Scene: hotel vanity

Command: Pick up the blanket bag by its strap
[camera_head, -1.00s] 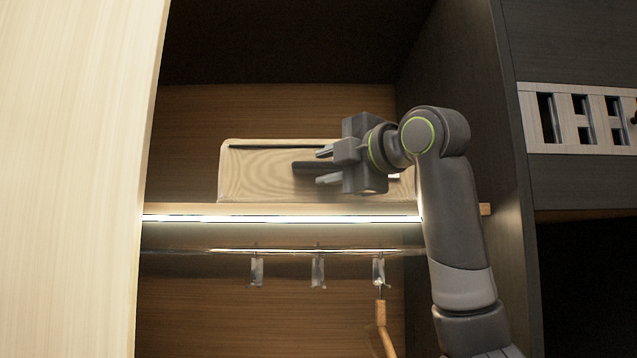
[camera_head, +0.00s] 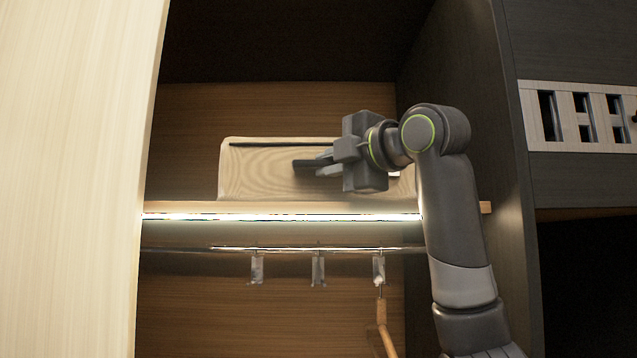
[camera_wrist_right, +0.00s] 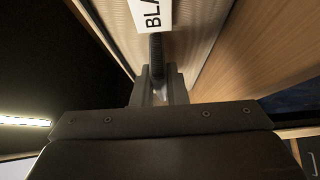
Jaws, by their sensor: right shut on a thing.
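The beige blanket bag (camera_head: 258,174) lies on the lit wooden shelf inside the closet, with a dark zip line along its top. Its dark strap (camera_head: 303,164) is on the front face. My right gripper (camera_head: 325,164) is in front of the bag, its fingers closed together on the strap. In the right wrist view the strap (camera_wrist_right: 156,52) runs between the fingers, and a white label (camera_wrist_right: 151,13) with black letters shows on the bag (camera_wrist_right: 195,35). The gripper hides part of the bag's right side. My left gripper is in neither view.
The shelf (camera_head: 190,208) has a light strip under its front edge. Below it a rail (camera_head: 220,249) carries clips and a wooden hanger (camera_head: 383,325). A pale panel (camera_head: 70,180) stands left and a dark wall (camera_head: 450,70) right.

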